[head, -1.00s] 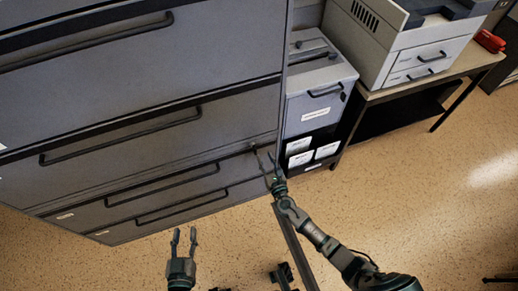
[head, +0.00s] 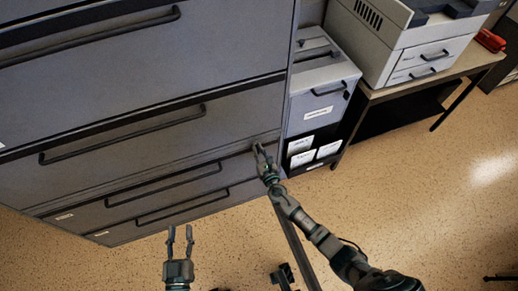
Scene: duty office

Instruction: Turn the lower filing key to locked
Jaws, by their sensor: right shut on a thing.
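The grey filing cabinet (head: 130,92) fills the left of the head view, with several wide drawers and dark bar handles. My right gripper (head: 261,150) is at the cabinet's right edge, near the upper right corner of a lower drawer (head: 190,181). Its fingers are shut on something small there. The filing key is too small and too covered by the fingers to make out, so its turn cannot be told. My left gripper (head: 181,236) is open and empty in front of the cabinet, over the floor.
A small grey cabinet (head: 318,85) with labelled shelves stands right of the filing cabinet. Beyond it, a printer (head: 395,45) sits on a table (head: 420,78) with a red stapler-like object (head: 490,40).

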